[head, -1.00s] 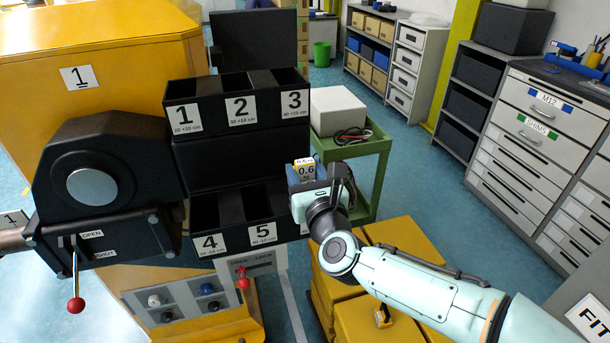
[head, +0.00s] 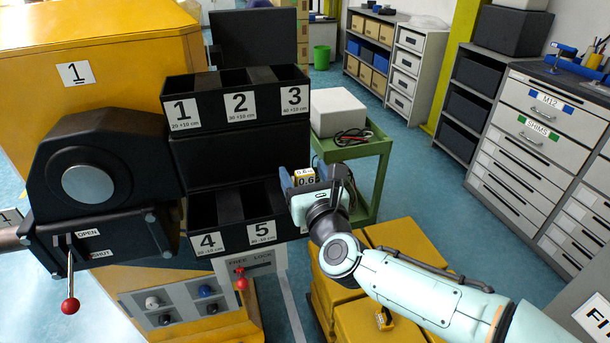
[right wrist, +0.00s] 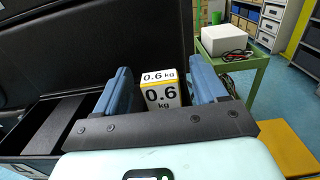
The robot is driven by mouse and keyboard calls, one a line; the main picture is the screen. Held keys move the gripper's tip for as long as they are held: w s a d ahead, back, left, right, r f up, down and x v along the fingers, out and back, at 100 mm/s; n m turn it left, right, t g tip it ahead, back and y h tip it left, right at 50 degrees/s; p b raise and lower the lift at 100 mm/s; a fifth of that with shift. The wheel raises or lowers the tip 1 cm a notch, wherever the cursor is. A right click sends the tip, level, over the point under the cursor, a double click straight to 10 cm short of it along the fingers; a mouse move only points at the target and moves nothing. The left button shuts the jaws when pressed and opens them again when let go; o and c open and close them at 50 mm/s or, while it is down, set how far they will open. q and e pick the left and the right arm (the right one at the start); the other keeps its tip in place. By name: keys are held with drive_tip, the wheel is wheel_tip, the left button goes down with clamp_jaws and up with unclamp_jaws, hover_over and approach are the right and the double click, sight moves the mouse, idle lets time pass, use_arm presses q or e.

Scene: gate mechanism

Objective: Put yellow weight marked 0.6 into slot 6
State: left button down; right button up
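The yellow and white weight marked 0.6 (head: 305,178) stands upright at the right end of the lower black tray (head: 232,236), where slot 6 is. Its lower part and the slot 6 label are hidden by my right gripper. My right gripper (head: 306,179) has its blue fingers spread on either side of the weight. In the right wrist view the weight (right wrist: 161,92) shows between the fingers, with a visible gap at least on the right side. Slots 4 and 5 look empty. My left gripper is not in view.
The upper black tray (head: 240,108) with slots 1, 2 and 3 is above and looks empty. A red-knobbed lever (head: 70,304) hangs at the left by OPEN and SHUT labels. A green cart (head: 368,160) with a white box stands behind my right gripper. Yellow boxes (head: 400,236) lie below my arm.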

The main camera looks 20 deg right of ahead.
drive_tip(key=shift+r+p, duration=0.45)
drive_tip(key=shift+p, duration=0.15)
drive_tip(key=shift+r+p, duration=0.45)
drive_tip(key=shift+p, duration=0.2)
drive_tip(key=s, duration=0.2)
drive_tip(key=s+b, duration=0.1)
drive_tip(key=s, duration=0.1)
drive_tip(key=shift+d+f+b, duration=0.1)
drive_tip(key=shift+f+b, duration=0.2)
drive_tip(key=shift+f, duration=0.1)
drive_tip(key=s, duration=0.8)
drive_tip(key=shift+d+b, duration=0.15)
drive_tip(key=shift+b, duration=0.2)
